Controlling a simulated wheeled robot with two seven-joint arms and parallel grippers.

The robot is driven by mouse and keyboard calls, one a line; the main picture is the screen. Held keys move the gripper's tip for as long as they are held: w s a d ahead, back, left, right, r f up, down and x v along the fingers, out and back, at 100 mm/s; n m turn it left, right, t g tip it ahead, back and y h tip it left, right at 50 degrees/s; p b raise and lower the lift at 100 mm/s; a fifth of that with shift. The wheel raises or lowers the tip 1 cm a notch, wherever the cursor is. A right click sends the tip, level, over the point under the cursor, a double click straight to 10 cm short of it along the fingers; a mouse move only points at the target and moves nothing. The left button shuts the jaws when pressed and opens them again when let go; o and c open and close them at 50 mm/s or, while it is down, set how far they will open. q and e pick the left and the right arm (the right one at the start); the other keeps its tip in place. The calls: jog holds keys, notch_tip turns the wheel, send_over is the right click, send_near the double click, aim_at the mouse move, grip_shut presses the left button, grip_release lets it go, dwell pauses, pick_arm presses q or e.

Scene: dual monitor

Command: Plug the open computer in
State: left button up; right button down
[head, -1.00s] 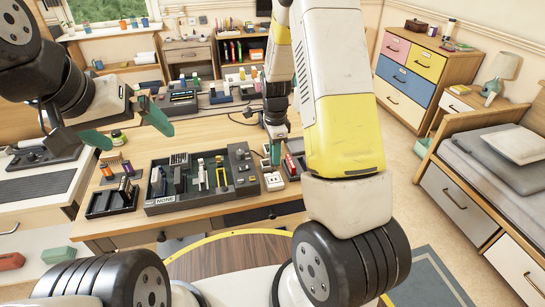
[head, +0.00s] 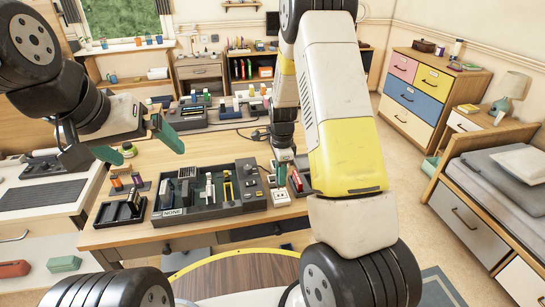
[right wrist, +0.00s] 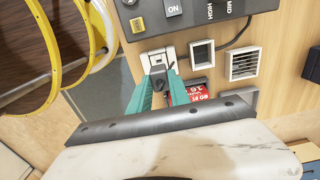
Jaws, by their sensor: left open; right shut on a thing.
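The open computer (head: 212,190) is a low dark case with its inner parts showing, on the wooden desk. A white socket (head: 281,197) sits at its front right corner; it also shows in the right wrist view (right wrist: 150,50). My right gripper (head: 282,176) is shut on a small dark plug (right wrist: 159,72) and holds it at the socket. The plug overlaps the socket's edge; I cannot tell if it is inserted. My left gripper (head: 137,145) is open and empty above the desk's left part, apart from the computer.
A dark tray (head: 121,210) with small parts stands left of the computer. A red box (right wrist: 200,93) lies close beside my right fingers. Two white-framed plates (right wrist: 244,63) are right of the socket. More devices (head: 195,115) line the desk's back.

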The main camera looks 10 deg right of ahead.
jog(key=shift+f, duration=1.05)
jog(key=shift+f, duration=1.35)
dwell(0.7)
jog(key=c, duration=1.1)
grip_release()
jog(key=shift+c, duration=0.2)
jog(key=shift+r, duration=3.85)
